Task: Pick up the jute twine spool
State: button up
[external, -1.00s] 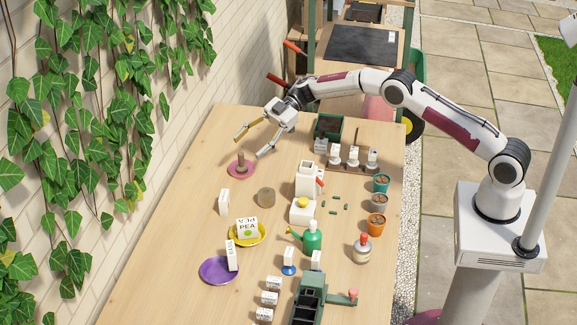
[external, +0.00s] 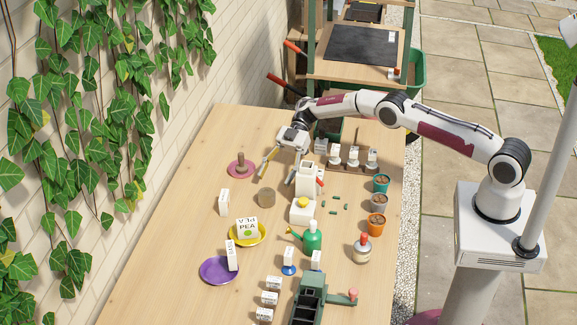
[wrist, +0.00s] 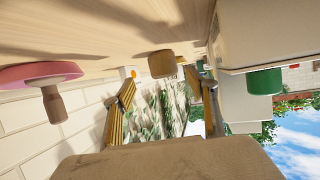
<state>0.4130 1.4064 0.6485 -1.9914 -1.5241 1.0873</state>
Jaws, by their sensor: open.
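The jute twine spool (external: 266,198) appears as a short brown cylinder standing on the wooden table, left of the white containers. My gripper (external: 276,178) is open and empty, above and just behind the spool in the external view. In the wrist view the spool (wrist: 162,63) shows ahead between the two yellow-striped fingers (wrist: 160,83), apart from both. Nothing visible covers the spool.
A pink saucer (wrist: 68,70) with a wooden-handled tool lies left of my gripper. A white container (external: 307,180) stands close to the right finger. A small white packet (external: 224,202) stands left of the spool, and a yellow saucer (external: 262,237) lies in front.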

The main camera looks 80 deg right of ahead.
aim_at(269, 188)
jog(key=shift+x, duration=1.25)
jog(key=shift+a+r, duration=0.1)
jog(key=shift+w+a+f, duration=0.1)
jog(key=shift+a+f, duration=0.1)
jog(key=shift+a, duration=0.7)
jog(key=shift+w+a+f, duration=0.1)
jog(key=shift+a+f, duration=0.05)
jog(key=shift+a, duration=0.75)
jog(key=shift+w+a+f, duration=0.15)
jog(key=shift+a+f, duration=0.2)
jog(key=shift+a, duration=0.3)
jog(key=shift+c, duration=0.3)
jog(key=c, duration=1.1)
